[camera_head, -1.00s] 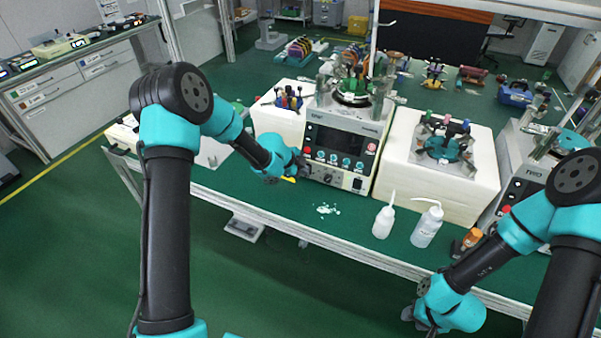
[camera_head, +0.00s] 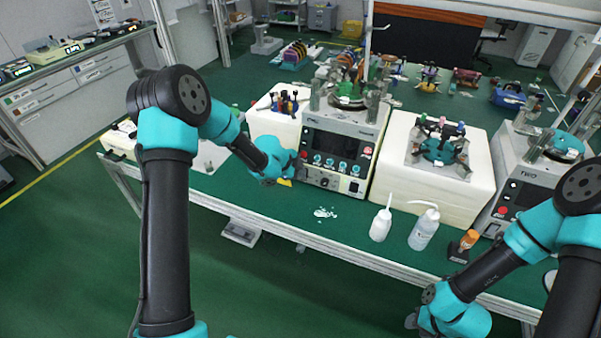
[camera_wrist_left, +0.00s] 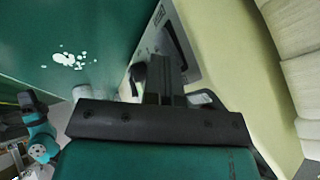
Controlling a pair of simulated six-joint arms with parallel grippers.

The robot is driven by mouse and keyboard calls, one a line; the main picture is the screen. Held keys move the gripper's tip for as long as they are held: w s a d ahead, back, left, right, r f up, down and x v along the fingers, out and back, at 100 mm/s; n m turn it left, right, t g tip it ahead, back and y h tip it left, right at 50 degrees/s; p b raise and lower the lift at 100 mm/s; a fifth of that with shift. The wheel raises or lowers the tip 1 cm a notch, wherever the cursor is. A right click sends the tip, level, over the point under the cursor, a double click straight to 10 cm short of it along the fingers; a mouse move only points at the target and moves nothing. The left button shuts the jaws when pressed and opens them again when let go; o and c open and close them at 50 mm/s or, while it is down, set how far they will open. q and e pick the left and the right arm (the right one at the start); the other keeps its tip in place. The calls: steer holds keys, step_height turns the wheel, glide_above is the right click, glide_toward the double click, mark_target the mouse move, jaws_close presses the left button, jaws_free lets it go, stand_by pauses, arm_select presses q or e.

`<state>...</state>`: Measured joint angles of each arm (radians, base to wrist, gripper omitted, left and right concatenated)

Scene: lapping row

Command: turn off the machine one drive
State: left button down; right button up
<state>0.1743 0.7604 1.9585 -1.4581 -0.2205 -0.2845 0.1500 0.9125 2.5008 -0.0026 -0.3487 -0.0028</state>
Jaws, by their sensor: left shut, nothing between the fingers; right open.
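The nearer central machine (camera_head: 335,147) is a white box with a dark front panel, a row of blue-ringed knobs, red buttons and a lower strip with a black knob. My left gripper (camera_head: 294,170) is shut and empty at the lower left corner of its front. In the left wrist view, the dark gripper fingers (camera_wrist_left: 165,88) point at a grey panel (camera_wrist_left: 165,50), and a black knob (camera_wrist_left: 138,72) shows just left of them. I cannot tell whether they touch. My right gripper (camera_head: 413,320) is open at the lower right, partly hidden by its arm, away from the machine.
A second similar machine (camera_head: 520,180) stands at the right. A white block (camera_head: 432,185) sits between the machines. Two white bottles (camera_head: 381,222) (camera_head: 424,230) and an orange-capped bottle (camera_head: 467,242) stand near the bench's front edge. White spill marks (camera_head: 325,212) lie on the green bench top.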

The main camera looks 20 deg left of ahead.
arm_select(q)
steer(key=shift+r, duration=0.75)
steer(key=shift+s, duration=0.15)
